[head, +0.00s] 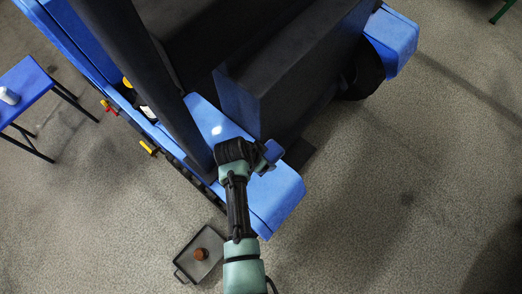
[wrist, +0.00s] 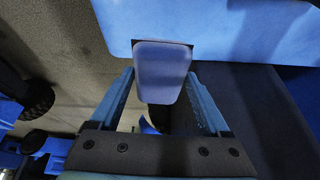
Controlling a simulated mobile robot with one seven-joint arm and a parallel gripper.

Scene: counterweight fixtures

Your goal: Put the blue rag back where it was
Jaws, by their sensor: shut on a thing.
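My gripper (head: 268,159) is over the blue ledge (head: 280,195) of a large blue and black machine. In the wrist view its two fingers (wrist: 162,95) stand apart on either side of a flat blue piece with rounded corners, which looks like the blue rag (wrist: 162,68). My gripper is shut on it. The rag's far end overlaps the edge of a bright blue surface (wrist: 225,25); whether it touches cannot be told. In the head view the rag is hard to tell from the blue gripper parts.
A black block with a blue side (head: 236,105) rises just behind my gripper, and a dark post (head: 150,80) stands to the left. A dark tray (head: 183,262) holding a brown object (head: 200,254) lies on the floor. A blue stool (head: 25,90) bears a white can (head: 8,95).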

